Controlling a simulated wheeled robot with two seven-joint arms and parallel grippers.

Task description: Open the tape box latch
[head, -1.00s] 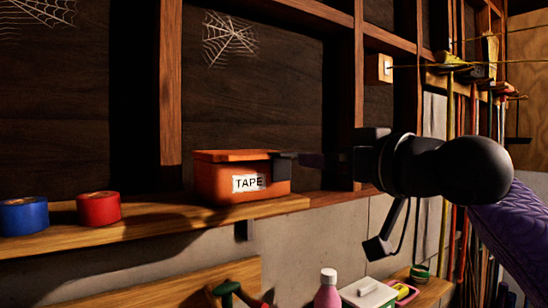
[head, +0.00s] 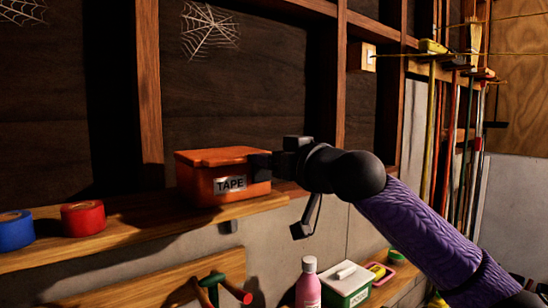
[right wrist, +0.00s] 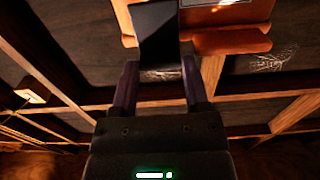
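The orange tape box (head: 207,183) with a TAPE label sits on the wooden shelf, its lid (head: 215,156) down. A dark latch (head: 260,164) projects from its right end. My right gripper (head: 278,162) is right at the latch in the head view; its fingertips are hard to make out there. In the right wrist view the two fingers (right wrist: 158,72) are spread apart. The dark latch (right wrist: 158,35) reaches down between them, with the orange box (right wrist: 228,18) behind. I cannot tell whether the fingers touch the latch. My left gripper is not in view.
A red tape roll (head: 83,217) and a blue one (head: 15,229) stand on the shelf (head: 135,226) left of the box. Below are a pink bottle (head: 308,283) and a green-and-white box (head: 347,283). Upright posts (head: 341,70) frame the wall behind.

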